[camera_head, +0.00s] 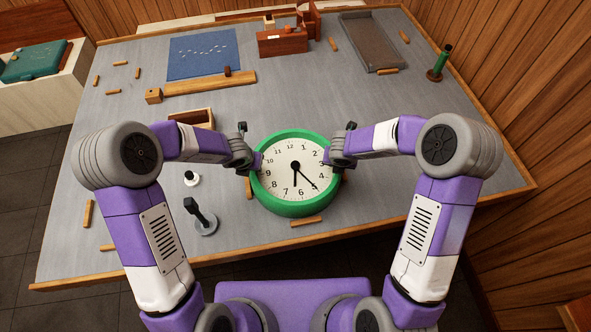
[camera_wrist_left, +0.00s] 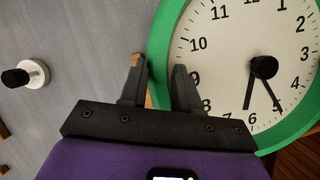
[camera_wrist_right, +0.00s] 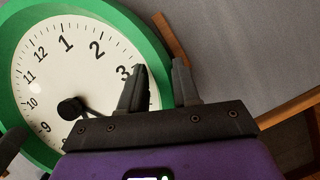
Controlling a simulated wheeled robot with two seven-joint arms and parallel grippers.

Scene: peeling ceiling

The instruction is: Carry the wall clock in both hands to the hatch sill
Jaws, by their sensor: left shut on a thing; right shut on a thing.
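The wall clock (camera_head: 294,175) has a thick green rim, a white face and black hands, and faces up toward my head camera. It is in front of me over the near middle of the grey table. My left gripper (camera_head: 254,161) is shut on its left rim, and my right gripper (camera_head: 331,160) is shut on its right rim. The left wrist view shows the left fingers (camera_wrist_left: 160,78) astride the rim of the clock (camera_wrist_left: 225,70). The right wrist view shows the right fingers (camera_wrist_right: 160,82) likewise at the clock (camera_wrist_right: 75,60). I cannot make out which ledge is the hatch sill.
The grey table (camera_head: 130,120) has a raised wooden edge. A blue mat (camera_head: 203,52), a grey tray (camera_head: 370,40) and a red-brown box (camera_head: 283,42) lie toward the back. A black-handled tool (camera_head: 203,218) stands left of the clock. A pale bench (camera_head: 45,95) stands far left.

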